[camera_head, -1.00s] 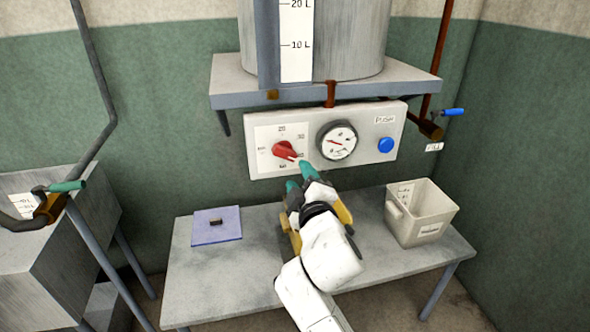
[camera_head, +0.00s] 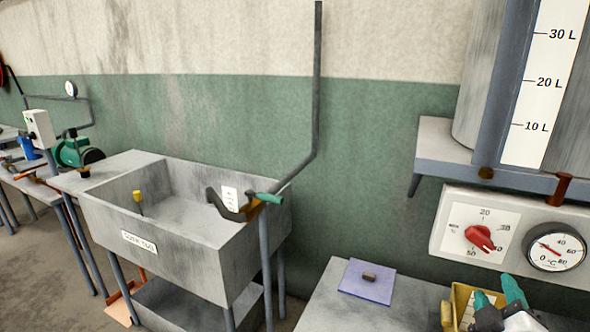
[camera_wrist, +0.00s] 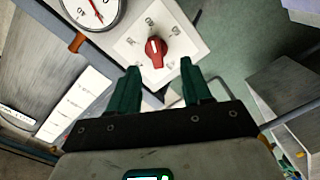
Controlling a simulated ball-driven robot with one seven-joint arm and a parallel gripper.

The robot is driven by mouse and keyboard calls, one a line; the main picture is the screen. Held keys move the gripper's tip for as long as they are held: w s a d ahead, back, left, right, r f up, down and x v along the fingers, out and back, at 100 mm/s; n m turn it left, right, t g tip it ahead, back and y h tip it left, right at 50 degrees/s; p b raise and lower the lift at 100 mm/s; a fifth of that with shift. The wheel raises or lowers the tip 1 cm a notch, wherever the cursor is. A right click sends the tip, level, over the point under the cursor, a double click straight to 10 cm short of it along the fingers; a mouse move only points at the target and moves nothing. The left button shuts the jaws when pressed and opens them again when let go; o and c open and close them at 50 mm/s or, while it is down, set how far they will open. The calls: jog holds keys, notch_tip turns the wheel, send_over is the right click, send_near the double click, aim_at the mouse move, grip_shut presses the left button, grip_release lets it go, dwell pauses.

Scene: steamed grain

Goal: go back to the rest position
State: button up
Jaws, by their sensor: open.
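My gripper (camera_head: 492,298) shows at the lower right of the head view, below the control panel, with its green fingers apart. In the wrist view my gripper (camera_wrist: 158,82) is open and empty. The red knob (camera_wrist: 153,47) lies ahead, between and beyond the fingertips; I see no contact. The same red knob (camera_head: 479,238) sits on the white control panel (camera_head: 447,249) in the head view, beside a round gauge (camera_head: 555,252).
A grey sink (camera_head: 112,222) stands left, with a green-handled tap (camera_head: 262,198) above its right side. A grey table (camera_head: 335,308) holds a blue plate (camera_head: 358,291) with a small dark block (camera_head: 369,277). A tank (camera_head: 478,75) stands on a shelf above the panel.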

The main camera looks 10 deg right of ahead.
jog(key=s+a+f+m+g+y, duration=0.2)
jog(key=s+f+g, duration=0.15)
jog(key=f, duration=0.55)
jog(key=s+a+f+m+g+y, duration=0.1)
jog(key=s+a+f+g+y, duration=0.15)
jog(key=s+f, duration=0.4)
jog(key=s+a+f+m+g+y, duration=0.2)
jog(key=s+a+f+g+y, duration=0.3)
jog(key=s+f, duration=0.7)
jog(key=s+a+g+p, duration=0.1)
jog(key=s+a+g, duration=0.1)
jog(key=shift+s+a+g, duration=0.3)
jog(key=shift+a, duration=0.1)
